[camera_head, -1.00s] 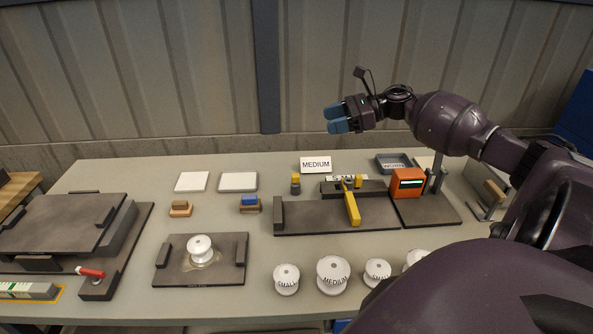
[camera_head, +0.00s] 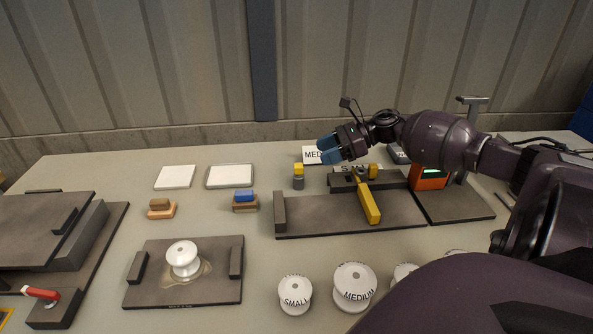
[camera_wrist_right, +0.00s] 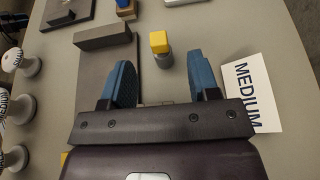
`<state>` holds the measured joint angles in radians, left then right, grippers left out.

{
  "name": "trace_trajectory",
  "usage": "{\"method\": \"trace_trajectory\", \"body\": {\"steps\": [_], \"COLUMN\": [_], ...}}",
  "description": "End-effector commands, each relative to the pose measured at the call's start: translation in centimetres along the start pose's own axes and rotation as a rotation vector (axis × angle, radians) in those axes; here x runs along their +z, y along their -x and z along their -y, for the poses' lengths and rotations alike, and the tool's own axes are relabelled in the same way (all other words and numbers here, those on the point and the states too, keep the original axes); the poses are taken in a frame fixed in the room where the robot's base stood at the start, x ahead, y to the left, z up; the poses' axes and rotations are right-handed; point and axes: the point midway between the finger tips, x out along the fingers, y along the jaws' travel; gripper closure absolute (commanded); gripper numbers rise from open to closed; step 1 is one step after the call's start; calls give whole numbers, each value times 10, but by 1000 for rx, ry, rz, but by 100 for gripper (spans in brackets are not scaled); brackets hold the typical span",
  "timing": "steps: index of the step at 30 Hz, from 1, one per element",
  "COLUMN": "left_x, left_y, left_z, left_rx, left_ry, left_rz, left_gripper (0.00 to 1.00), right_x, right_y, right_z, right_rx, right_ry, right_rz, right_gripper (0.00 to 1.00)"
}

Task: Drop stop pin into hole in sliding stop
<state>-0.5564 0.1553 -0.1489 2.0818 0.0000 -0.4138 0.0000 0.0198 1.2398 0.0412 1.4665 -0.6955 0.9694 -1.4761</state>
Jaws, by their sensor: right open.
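The fixture carries a dark rail block, a yellow bar (camera_head: 368,203) and a small yellow piece (camera_head: 373,170). I cannot make out the hole in the sliding stop. My left gripper is not in view.
A white MEDIUM card (camera_wrist_right: 252,92) is close to my right finger. An orange device (camera_head: 428,180) stands at the fixture's right end. White labelled spools (camera_head: 354,287) line the front. Another spool (camera_head: 183,259) sits on a dark plate. Two white pads lie at the back left.

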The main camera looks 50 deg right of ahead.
Motion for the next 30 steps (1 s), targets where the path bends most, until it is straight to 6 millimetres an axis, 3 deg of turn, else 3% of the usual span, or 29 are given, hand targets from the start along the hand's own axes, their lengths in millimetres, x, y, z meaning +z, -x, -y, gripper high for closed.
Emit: {"method": "trace_trajectory", "body": {"steps": [3,11,21,30], "left_x": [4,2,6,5], "left_y": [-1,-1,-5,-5], "left_z": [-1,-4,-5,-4], "left_rx": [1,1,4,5], "left_ry": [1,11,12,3], "left_rz": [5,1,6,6], "left_gripper": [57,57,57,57], "right_x": [-2,-2,-9,-8], "right_y": [-18,-35,-76,-83], "right_z": [0,-1,-5,-5], "right_rx": [2,1,1,-1], "right_ry": [-2,-1,-2,-1], "right_rz": [0,-1,1,0], "right_gripper": [45,45,45,45]}}
